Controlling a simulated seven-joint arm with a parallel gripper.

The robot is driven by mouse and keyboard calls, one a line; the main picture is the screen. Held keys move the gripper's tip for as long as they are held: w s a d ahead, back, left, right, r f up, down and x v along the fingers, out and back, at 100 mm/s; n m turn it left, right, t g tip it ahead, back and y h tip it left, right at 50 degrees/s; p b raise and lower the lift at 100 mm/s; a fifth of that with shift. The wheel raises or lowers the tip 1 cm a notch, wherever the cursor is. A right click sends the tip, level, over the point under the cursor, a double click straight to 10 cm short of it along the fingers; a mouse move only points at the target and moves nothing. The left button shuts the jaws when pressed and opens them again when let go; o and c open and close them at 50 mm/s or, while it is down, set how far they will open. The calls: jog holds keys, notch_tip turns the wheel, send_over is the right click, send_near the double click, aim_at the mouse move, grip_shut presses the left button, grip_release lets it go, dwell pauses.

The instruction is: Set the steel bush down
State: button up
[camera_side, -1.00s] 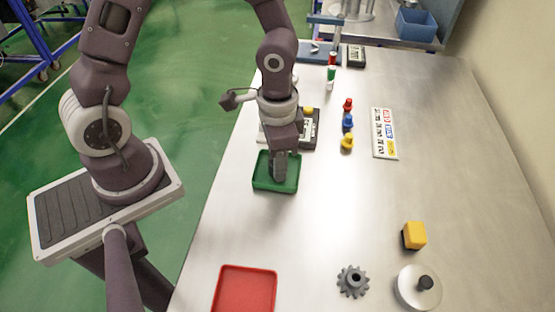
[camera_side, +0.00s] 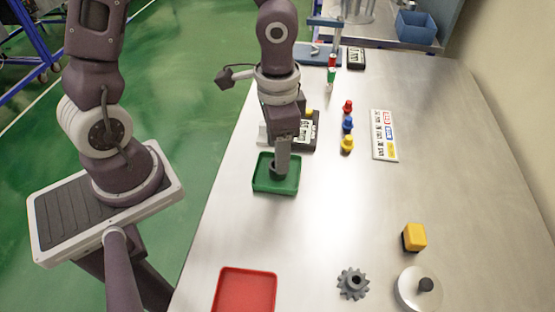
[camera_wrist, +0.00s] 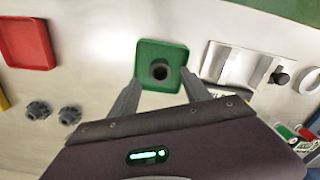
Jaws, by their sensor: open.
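The steel bush (camera_wrist: 159,71), a dark ring with a hole in its top, stands in the green tray (camera_wrist: 174,50), near the middle of its floor. In the side view the bush (camera_side: 275,171) is partly hidden by my fingers, and the green tray (camera_side: 275,188) is at the table's left edge. My gripper (camera_side: 282,169) is above the tray, pointing down. In the wrist view my gripper's fingers (camera_wrist: 160,79) are spread, one to each side of the bush, with clear gaps between. They hold nothing.
A red tray (camera_side: 245,290) lies at the front. A dark gear (camera_side: 352,283), a round lid with a knob (camera_side: 419,289) and a yellow block (camera_side: 415,236) are to its right. Coloured pegs (camera_side: 347,124) and a label card (camera_side: 384,135) lie farther back. The table's middle is clear.

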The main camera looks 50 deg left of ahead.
jog(key=s+a+r+n+t, duration=0.2)
jog(key=s+r, duration=0.3)
jog(key=r, duration=0.3)
jog(key=s+a+r+n+t, duration=0.2)
jog(key=s+r, duration=0.4)
jog(key=r, duration=0.3)
jog(key=shift+a+n+t, duration=0.3)
jog(key=shift+a+t, duration=0.3)
jog(key=shift+t, duration=0.2)
